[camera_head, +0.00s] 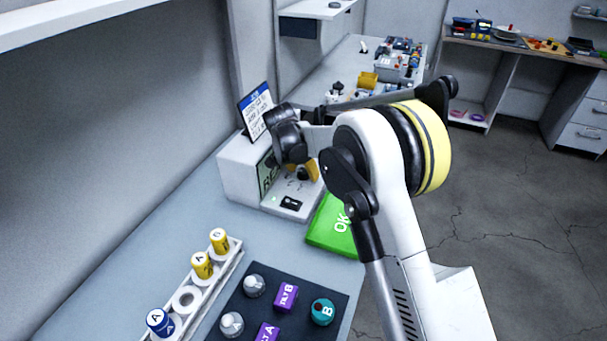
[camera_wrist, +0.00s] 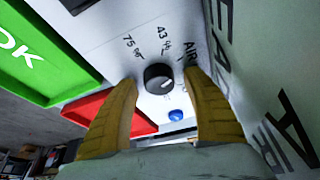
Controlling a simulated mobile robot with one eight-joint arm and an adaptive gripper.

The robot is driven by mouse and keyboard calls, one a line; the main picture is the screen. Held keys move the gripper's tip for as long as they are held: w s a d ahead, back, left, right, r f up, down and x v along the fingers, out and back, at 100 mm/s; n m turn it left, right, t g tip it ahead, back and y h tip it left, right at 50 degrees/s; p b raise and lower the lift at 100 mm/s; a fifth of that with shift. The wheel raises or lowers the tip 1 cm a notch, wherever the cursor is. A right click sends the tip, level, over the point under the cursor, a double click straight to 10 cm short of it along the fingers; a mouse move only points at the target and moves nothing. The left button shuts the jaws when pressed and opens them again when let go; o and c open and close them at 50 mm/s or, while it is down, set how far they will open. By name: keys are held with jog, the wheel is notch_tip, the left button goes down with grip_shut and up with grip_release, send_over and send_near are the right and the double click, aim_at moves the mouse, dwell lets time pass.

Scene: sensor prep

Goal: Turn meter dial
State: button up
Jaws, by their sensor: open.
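A green OK tray (camera_head: 324,235) lies right beside the meter; a red tray (camera_wrist: 105,112) shows in the wrist view. A blue button (camera_wrist: 176,115) is near the dial. A bottle rack (camera_head: 232,262) and dark mat (camera_head: 293,325) are in front.

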jog(key=c, duration=1.2)
jog(key=n+y, duration=0.1)
jog(key=n, duration=0.2)
jog(key=shift+d, duration=0.1)
jog(key=shift+n+t+y+p, duration=0.3)
jog(key=shift+n+y, duration=0.6)
jog(key=shift+n, duration=1.4)
